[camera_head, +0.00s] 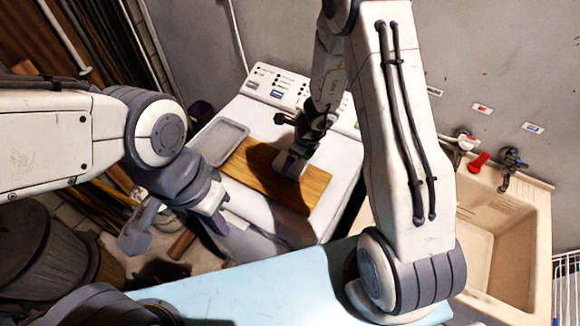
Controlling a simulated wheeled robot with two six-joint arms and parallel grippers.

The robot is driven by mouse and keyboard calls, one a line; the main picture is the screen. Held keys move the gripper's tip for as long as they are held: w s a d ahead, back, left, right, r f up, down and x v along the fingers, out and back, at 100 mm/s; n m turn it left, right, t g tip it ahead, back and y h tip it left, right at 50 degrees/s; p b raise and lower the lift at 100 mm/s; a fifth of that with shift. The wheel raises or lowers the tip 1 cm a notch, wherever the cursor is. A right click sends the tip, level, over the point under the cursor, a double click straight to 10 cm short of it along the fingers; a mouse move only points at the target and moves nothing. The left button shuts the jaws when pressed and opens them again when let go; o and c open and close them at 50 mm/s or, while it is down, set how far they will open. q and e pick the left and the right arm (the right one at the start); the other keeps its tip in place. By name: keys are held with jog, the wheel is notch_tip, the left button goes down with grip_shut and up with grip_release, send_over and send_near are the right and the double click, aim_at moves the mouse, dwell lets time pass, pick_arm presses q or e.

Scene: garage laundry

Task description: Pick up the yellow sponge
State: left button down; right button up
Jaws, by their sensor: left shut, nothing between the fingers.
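I see no yellow sponge in the head view; my arms cover parts of the washing machine top and the blue surface. My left gripper (216,222) is shut and empty, pointing down in front of the white washing machine (338,165), left of the wooden board. My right gripper (290,166) is over the wooden board (313,186) on the machine top. Its fingertips are small and dark here, so I cannot tell whether they are open or whether they touch the board.
A grey tray (220,141) lies on the machine top, left of the board. A light blue surface (270,285) spans the front. A dark bin (40,250) stands at the left.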

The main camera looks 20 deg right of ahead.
aim_at(298, 165)
jog(key=shift+x, duration=1)
jog(key=shift+f+b, duration=0.15)
jog(key=shift+b, duration=0.3)
jog(key=c, duration=1.3)
jog(key=shift+r+p, duration=0.45)
jog(key=shift+p, duration=0.05)
notch_tip(298, 165, up, 5)
jog(key=p, duration=0.2)
jog(key=shift+f+p, duration=0.2)
jog(key=shift+p, duration=0.1)
jog(key=shift+s+d+b, duration=0.55)
jog(key=shift+s+d, duration=0.05)
jog(key=shift+d, duration=0.2)
jog(key=s+d+r, duration=0.4)
jog(key=d, duration=0.1)
jog(key=s+d+r, duration=0.1)
jog(key=s+d, duration=0.1)
jog(key=shift+d+r+p, duration=0.4)
